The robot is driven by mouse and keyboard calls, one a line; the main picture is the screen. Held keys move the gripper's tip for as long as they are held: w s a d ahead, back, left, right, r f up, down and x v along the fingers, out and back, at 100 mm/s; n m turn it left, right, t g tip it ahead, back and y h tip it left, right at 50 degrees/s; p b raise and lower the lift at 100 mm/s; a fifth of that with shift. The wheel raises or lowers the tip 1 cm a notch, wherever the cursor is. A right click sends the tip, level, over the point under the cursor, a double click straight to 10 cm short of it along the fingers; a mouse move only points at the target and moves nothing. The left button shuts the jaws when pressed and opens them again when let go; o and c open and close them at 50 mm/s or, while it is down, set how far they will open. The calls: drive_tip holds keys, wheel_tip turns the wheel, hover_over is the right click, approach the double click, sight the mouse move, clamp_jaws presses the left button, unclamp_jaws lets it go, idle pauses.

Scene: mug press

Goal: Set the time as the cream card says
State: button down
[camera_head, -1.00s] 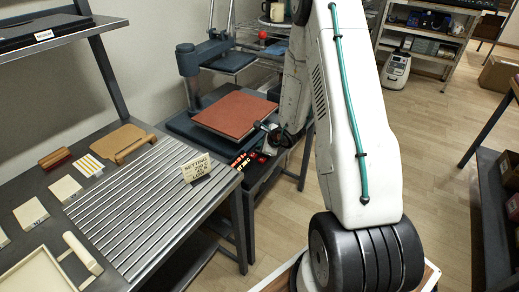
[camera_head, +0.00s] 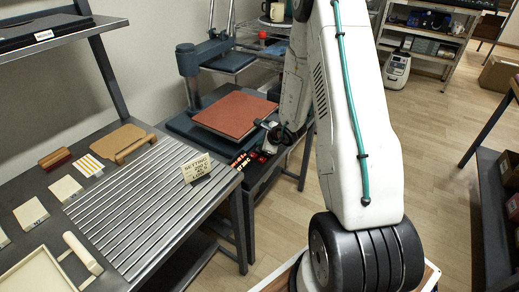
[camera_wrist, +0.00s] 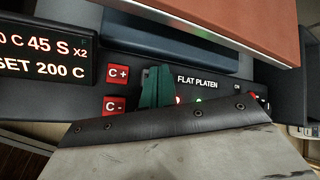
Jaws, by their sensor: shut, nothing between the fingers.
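The cream card (camera_head: 197,168) stands tilted on the ribbed rack in the head view. Its heading reads SETTING with a 200 line; the smaller lines are hard to read. The press's display (camera_wrist: 45,45) shows "45 S x2" and "SET 200 C" in the wrist view, its left end cut off. Red C+ (camera_wrist: 117,74) and C- (camera_wrist: 115,104) buttons sit right of it. My gripper (camera_wrist: 158,72) is shut and empty, its teal fingers in front of the panel just right of these buttons. They hide part of the panel; contact cannot be told.
The press's red-brown platen (camera_head: 236,115) overhangs the panel. A FLAT PLATEN label (camera_wrist: 197,82) and a red switch (camera_wrist: 257,98) marked ON lie to the right. The ribbed rack (camera_head: 130,215) and several pale cards are on the bench at left. Open floor lies right of my arm.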

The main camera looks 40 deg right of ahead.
drive_tip(key=shift+r, duration=0.15)
drive_tip(key=shift+r, duration=2.5)
